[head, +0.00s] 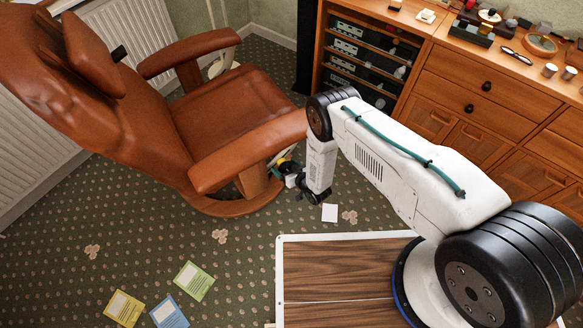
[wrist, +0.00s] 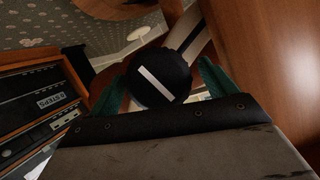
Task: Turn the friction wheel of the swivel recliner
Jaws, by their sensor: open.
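The brown leather swivel recliner (head: 235,108) stands at the left in the head view on a round wooden base. In the wrist view its friction wheel (wrist: 160,77), a round black knob with a white bar, shows face-on. The bar slants down to the right. My gripper (head: 284,172) is low beside the recliner's near armrest, at the chair's side. Its two green fingers stand apart, one on each side of the wheel in the wrist view. I cannot tell whether they touch it. The wheel is not clear in the head view.
A wooden cabinet (head: 480,95) with a rack of black devices (head: 370,60) stands behind my arm. A white card (head: 330,213) lies on the carpet close to the gripper. Several coloured cards lie at the front left. Open carpet lies left of my base.

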